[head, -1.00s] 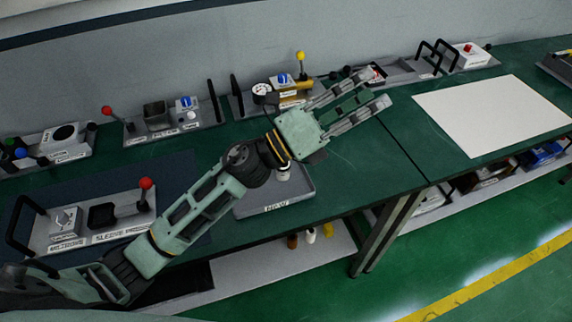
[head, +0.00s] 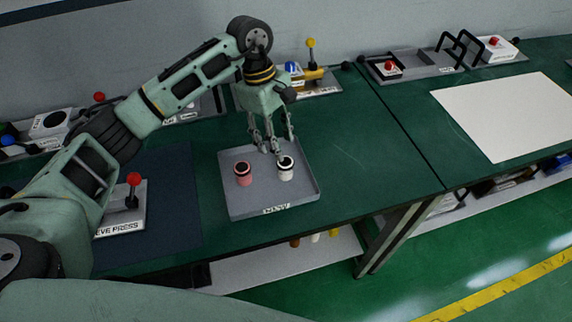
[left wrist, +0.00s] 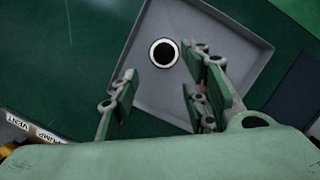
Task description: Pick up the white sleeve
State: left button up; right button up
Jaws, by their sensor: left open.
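The white sleeve (head: 286,174) stands upright in a grey tray (head: 234,203), right of the tray's middle; its top is a dark round opening. In the left wrist view the sleeve shows from above as a pale ring (left wrist: 164,65) ahead of the fingers. My left gripper (head: 278,147) points down just above and behind the sleeve. It is open and empty, with its fingers apart (left wrist: 159,68) and no visible contact. My right gripper is not in view.
A red-pink sleeve (head: 243,175) stands in the same tray, left of the white one. A sleeve press (head: 122,215) with a red knob is at left. Fixtures with levers and handles line the back. A white sheet (head: 505,115) lies at right.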

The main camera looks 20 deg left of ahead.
aim_at(286, 159)
pick_arm(q)
jog(key=shift+s+d+f+p, duration=0.25)
jog(key=shift+d+f+p, duration=0.2)
jog(key=shift+f+p, duration=0.25)
jog(key=p+x, duration=0.1)
jog(key=x, duration=0.2)
jog(key=shift+s+d+f+p, duration=0.1)
jog(key=shift+d+f+p, duration=0.15)
jog(key=shift+p, duration=0.1)
jog(key=shift+d+f, duration=0.1)
jog(key=shift+f, duration=0.35)
jog(key=shift+c, duration=0.3)
jog(key=c, duration=0.9)
grip_shut()
jog(key=shift+r, duration=0.1)
